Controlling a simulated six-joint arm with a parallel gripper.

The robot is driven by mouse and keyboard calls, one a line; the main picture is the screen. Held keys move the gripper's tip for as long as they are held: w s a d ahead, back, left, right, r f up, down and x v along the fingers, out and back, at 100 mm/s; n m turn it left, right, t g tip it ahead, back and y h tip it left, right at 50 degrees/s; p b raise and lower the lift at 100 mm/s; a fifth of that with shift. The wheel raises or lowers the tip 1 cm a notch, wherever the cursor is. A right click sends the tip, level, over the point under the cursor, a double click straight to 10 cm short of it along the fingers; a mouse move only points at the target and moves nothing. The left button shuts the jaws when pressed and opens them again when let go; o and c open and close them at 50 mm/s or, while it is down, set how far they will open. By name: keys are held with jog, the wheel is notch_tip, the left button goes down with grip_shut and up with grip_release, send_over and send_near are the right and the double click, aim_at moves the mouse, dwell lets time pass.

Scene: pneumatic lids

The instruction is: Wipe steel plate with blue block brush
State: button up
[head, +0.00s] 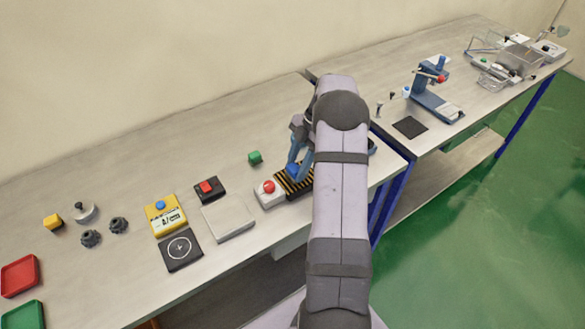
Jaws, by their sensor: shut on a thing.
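The steel plate (229,219) is a flat light-grey square lying on the near workbench, left of my arm. My gripper (297,168) is to the right of the plate, low over a black-and-yellow striped pad. It is shut on the blue block brush (292,171), of which only a small blue part shows between the fingers. My arm hides much of the gripper's right side. The brush and the plate are apart. I cannot tell whether the brush touches the striped pad.
Beside the plate are a red-button box (269,192), a black box with a red switch (208,189), a yellow meter (165,217) and a black circle-marked tile (180,251). A green cube (255,157) stands behind. The bench's back strip is clear.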

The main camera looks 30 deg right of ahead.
jog(key=shift+d+p, duration=0.35)
jog(key=shift+d, duration=1.6)
notch_tip(320, 180, up, 3)
jog(key=shift+f+p, duration=0.15)
jog(key=shift+p, duration=0.35)
jog(key=shift+r+p, duration=0.5)
jog(key=shift+r, duration=0.2)
notch_tip(320, 180, up, 4)
jog(key=shift+r+p, duration=0.1)
jog(key=shift+p, duration=1.1)
